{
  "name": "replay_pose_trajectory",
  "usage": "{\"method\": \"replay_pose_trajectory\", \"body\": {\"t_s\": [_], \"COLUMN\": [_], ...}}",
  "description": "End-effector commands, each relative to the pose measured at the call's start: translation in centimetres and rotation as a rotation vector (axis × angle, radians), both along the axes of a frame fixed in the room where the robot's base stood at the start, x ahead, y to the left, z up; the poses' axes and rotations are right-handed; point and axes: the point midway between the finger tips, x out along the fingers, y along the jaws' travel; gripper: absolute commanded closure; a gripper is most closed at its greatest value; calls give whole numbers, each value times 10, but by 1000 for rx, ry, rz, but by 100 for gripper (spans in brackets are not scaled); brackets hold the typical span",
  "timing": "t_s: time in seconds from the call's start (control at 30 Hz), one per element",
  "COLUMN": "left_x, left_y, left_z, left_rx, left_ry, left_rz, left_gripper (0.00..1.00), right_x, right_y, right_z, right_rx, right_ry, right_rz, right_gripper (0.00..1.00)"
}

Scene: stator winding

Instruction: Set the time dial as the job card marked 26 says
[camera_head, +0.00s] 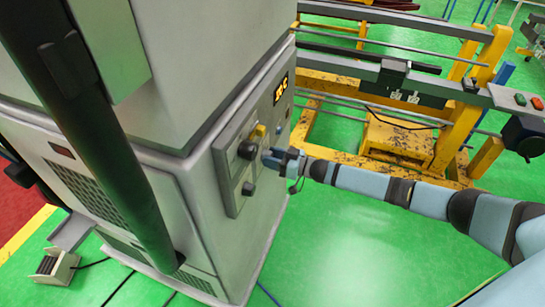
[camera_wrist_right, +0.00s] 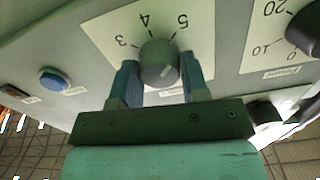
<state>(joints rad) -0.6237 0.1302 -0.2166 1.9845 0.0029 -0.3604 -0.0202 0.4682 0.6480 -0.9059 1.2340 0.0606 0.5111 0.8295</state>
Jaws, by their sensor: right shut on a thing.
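A grey control panel (camera_head: 238,165) on the side of a large cabinet carries several dark knobs. My right gripper (camera_head: 272,157) is at this panel in the head view. In the wrist view my right gripper (camera_wrist_right: 160,78) has one finger on each side of a round grey dial knob (camera_wrist_right: 158,60) and is shut on it. The scale around it shows 3, 4 and 5, seen upside down. A pale mark shows on the knob's face; the label below is too small to read. I see no job card marked 26. My left gripper is not in view.
A second dial (camera_wrist_right: 305,28) with 0, 10 and 20 is beside the held one. A blue button (camera_wrist_right: 54,78) is on the other side. A yellow frame (camera_head: 400,140) stands behind my right arm; green floor is clear in front.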

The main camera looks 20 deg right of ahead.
Motion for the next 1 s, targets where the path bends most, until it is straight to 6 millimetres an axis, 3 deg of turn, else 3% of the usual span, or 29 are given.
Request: {"method": "replay_pose_trajectory", "body": {"t_s": [0.33, 0.37, 0.47, 0.77, 1.0], "left_x": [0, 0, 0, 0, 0], "left_y": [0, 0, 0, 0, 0], "left_z": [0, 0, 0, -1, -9], "left_rx": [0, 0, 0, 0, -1], "left_ry": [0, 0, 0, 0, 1], "left_rz": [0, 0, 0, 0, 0], "left_gripper": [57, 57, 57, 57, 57], "right_x": [0, 0, 0, -1, -24], "right_y": [0, 0, 0, -1, -24], "right_z": [0, 0, 0, -1, -3], "right_rx": [3, 3, 3, 3, 1], "right_ry": [4, 4, 4, 3, 5], "right_rz": [-1, -1, -1, -1, -2], "right_gripper": [82, 56, 33, 33, 33]}}
